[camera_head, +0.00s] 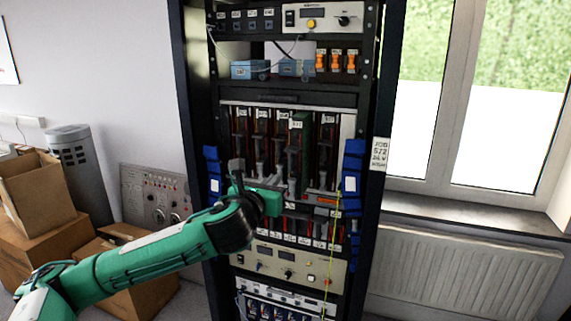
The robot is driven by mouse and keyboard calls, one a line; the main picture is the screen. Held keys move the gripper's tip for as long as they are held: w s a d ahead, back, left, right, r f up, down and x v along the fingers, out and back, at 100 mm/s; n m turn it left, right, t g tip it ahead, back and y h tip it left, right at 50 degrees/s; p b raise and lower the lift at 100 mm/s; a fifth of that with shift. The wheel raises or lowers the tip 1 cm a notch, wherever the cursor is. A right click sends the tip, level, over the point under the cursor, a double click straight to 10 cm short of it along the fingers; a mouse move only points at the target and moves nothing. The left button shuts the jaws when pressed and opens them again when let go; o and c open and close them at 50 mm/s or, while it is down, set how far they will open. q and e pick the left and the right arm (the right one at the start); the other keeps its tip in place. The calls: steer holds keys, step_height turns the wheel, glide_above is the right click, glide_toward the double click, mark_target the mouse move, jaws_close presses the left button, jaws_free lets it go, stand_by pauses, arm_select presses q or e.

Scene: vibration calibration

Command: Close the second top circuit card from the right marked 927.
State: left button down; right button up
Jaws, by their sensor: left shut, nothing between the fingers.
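The top row of circuit cards sits in the open bay of the rack. The second card from the right (299,135) stands out further than its neighbours, with a green board side and a white label too small to read surely. The other cards (261,130) sit further back. My left gripper (238,171) is shut and empty, in front of the lower left part of this card row, left of and below the protruding card. My left wrist hides part of the bay's lower edge. I cannot tell whether the gripper touches a card. My right gripper is not in view.
Blue pads (353,168) flank the bay on the rack posts. A yellow cord (331,250) hangs in front of the lower panels. A shelf with blue boxes (250,69) is above. Cardboard boxes (35,195) stand left, a radiator (460,275) right.

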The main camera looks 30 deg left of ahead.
mark_target(290, 163)
arm_select(q)
steer(key=p+x, duration=0.3)
steer(key=x, duration=0.5)
steer(key=shift+w, duration=0.7)
